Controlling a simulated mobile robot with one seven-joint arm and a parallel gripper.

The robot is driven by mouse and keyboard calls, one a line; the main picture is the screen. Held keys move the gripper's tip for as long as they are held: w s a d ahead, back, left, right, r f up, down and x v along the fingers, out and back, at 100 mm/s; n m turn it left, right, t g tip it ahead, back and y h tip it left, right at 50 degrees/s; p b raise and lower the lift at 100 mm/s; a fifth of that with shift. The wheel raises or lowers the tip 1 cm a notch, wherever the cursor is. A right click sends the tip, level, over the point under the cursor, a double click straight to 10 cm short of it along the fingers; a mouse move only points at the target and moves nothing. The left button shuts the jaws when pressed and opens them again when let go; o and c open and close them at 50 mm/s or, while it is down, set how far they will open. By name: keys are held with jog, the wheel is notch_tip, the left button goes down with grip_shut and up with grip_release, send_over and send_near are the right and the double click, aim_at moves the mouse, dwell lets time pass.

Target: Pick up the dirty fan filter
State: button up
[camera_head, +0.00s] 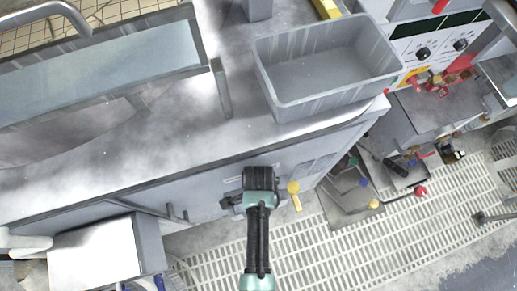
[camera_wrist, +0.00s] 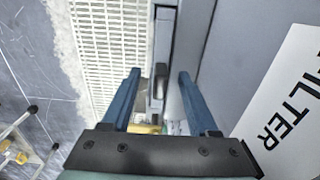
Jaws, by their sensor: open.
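My gripper (camera_wrist: 158,75) is open, with its two blue fingers apart and nothing held between them. Past the fingertips is a grey edge with a small dark handle-like part (camera_wrist: 160,82). A white panel (camera_wrist: 290,110) with black letters reading "ILTER" is at the right of the wrist view, beside the right finger. I cannot tell whether it belongs to the fan filter, and no dirty filter is plainly seen in either view. In the head view my gripper's dark body (camera_head: 259,180) is in front of the grey cabinet side (camera_head: 200,190); its fingertips are not clear there.
A grey open bin (camera_head: 325,65) stands empty on the worn metal top (camera_head: 150,125). A white-topped box (camera_head: 95,250) is lower left. Slotted white flooring (camera_head: 240,265) lies below. Cluttered equipment is at the right.

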jog(key=shift+f, duration=0.35)
grip_shut()
jog(key=shift+r, duration=0.1)
dwell(1.1)
